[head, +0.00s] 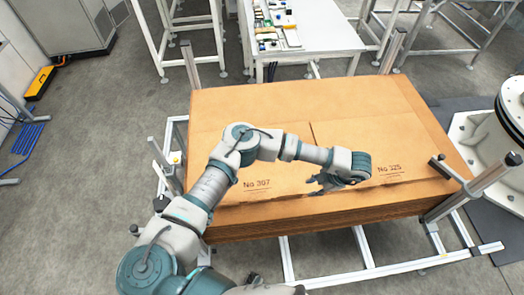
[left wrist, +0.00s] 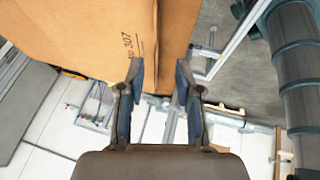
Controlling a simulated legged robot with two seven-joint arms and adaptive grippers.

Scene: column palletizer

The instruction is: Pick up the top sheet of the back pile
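A broad pile of brown cardboard sheets (head: 270,110) lies in a metal frame; its top sheet bears the prints "No 307" and another number near the front edge. I see only one pile in the head view. My left arm reaches across the front of it, and my left gripper (head: 326,184) is over the front part of the top sheet. In the left wrist view the left gripper (left wrist: 160,72) is open, its two fingers apart, with the cardboard (left wrist: 75,35) and its edge beyond the fingertips. I cannot tell whether they touch. My right gripper is out of view.
Metal posts (head: 190,65) stand at the pile's corners, and frame rails (head: 365,248) stick out in front. A white table (head: 310,30) with small parts is behind. A white machine base (head: 490,140) stands close on the right.

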